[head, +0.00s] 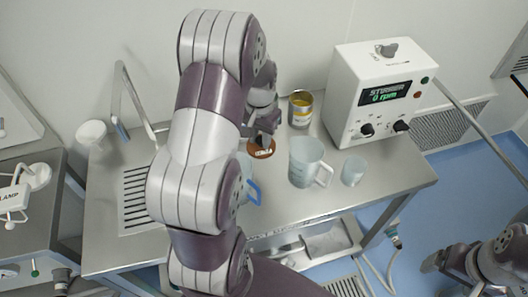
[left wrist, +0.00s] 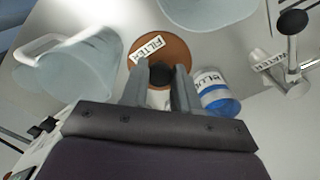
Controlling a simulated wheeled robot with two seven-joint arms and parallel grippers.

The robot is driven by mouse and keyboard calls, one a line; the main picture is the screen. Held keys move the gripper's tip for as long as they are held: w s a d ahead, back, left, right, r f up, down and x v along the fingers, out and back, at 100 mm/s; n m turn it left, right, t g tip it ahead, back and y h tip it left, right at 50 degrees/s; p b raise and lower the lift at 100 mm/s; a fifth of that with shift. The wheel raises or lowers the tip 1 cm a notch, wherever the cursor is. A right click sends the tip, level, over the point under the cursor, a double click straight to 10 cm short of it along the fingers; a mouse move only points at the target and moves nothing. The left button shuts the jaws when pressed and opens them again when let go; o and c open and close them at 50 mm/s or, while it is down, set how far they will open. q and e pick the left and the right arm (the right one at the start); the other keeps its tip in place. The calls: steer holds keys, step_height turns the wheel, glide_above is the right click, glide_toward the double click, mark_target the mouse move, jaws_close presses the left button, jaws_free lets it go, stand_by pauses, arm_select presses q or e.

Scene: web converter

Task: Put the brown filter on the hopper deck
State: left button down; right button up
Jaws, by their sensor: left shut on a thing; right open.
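The brown filter (head: 262,149) is a round brown disc with a white FILTER label and a black knob. In the left wrist view the filter (left wrist: 174,47) lies beyond my fingers, its knob between them. My left gripper (left wrist: 161,80) is shut on that knob. In the head view my left gripper (head: 264,132) is partly hidden by my own arm. I cannot tell whether the disc touches the steel bench (head: 390,185) or is just above it. My right gripper (head: 432,263) is open and empty at the lower right, away from the bench. I cannot identify the hopper deck.
A white pitcher (head: 306,163) and a small cup (head: 353,171) stand right of the filter. A can with yellow contents (head: 300,108) and the stirrer box (head: 378,92) stand behind. A slotted grate (head: 136,200) is left.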

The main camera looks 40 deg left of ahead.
mark_target(257, 148)
arm_select(q)
steer(key=f, duration=0.2)
steer(key=s+f+p, duration=0.1)
steer(key=f, duration=0.2)
steer(key=shift+s+a, duration=0.1)
steer(key=shift+s, duration=0.05)
steer(key=f, duration=0.1)
steer(key=w+f, duration=0.1)
steer(key=f, duration=0.1)
steer(key=shift+w+a, duration=0.1)
steer(key=shift+w, duration=0.1)
step_height(257, 148, down, 3)
steer(key=shift+f+p, duration=0.1)
steer(key=shift+p, duration=0.4)
steer(key=shift+s+f, duration=0.25)
steer(key=shift+f, duration=0.1)
steer(key=shift+w+f, duration=0.2)
steer(key=shift+f, duration=0.1)
steer(key=c, duration=0.8)
jaws_free()
steer(key=shift+r, duration=0.1)
steer(key=shift+c, duration=0.2)
steer(key=shift+s, duration=0.1)
arm_select(e)
step_height(257, 148, up, 2)
steer(key=shift+s+a+r, duration=0.1)
steer(key=shift+s+r, duration=0.05)
arm_select(q)
steer(key=shift+r, duration=0.1)
